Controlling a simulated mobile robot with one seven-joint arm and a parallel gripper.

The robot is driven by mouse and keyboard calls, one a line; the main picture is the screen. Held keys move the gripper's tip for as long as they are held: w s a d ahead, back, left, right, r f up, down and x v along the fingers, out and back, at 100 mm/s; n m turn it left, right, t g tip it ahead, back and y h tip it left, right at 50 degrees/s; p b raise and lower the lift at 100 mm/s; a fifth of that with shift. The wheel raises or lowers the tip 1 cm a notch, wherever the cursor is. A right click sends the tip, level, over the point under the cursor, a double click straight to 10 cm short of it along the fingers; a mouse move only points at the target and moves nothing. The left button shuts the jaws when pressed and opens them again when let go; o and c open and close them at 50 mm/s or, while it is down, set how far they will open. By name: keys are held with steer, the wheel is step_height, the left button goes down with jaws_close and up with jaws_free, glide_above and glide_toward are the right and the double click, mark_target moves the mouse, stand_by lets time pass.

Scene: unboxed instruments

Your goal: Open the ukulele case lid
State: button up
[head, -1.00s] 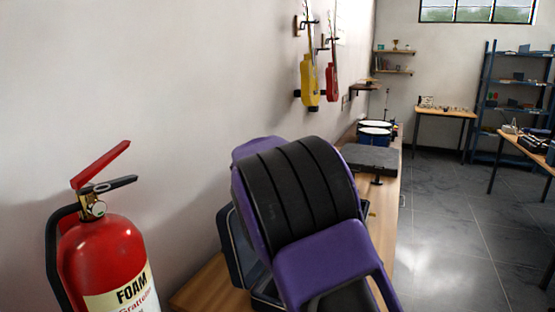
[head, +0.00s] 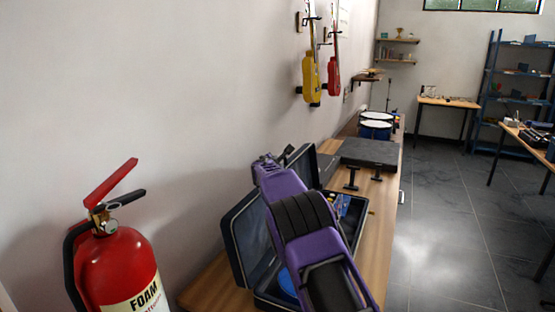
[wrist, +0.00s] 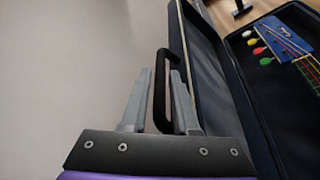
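The ukulele case (head: 240,240) stands open on the bench, its dark lid (wrist: 215,85) raised on the wall side. A black handle (wrist: 160,88) sits on the lid's edge. In the wrist view my gripper (wrist: 160,95) is open, its two grey fingers apart with the handle between them; I cannot tell whether either finger touches it. In the head view my purple arm hides much of the case, and my gripper (head: 266,160) is small at its far end. A blue headstock with coloured pegs (wrist: 286,38) lies in the case.
A red fire extinguisher (head: 115,265) stands close at the left. The wall is close on the left. A dark flat case (head: 368,152) and blue drums (head: 375,130) stand farther along the bench. Yellow (head: 311,80) and red (head: 333,78) instruments hang on the wall. Floor at right is clear.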

steer(key=shift+w, duration=0.1)
jaws_close()
stand_by(1.5)
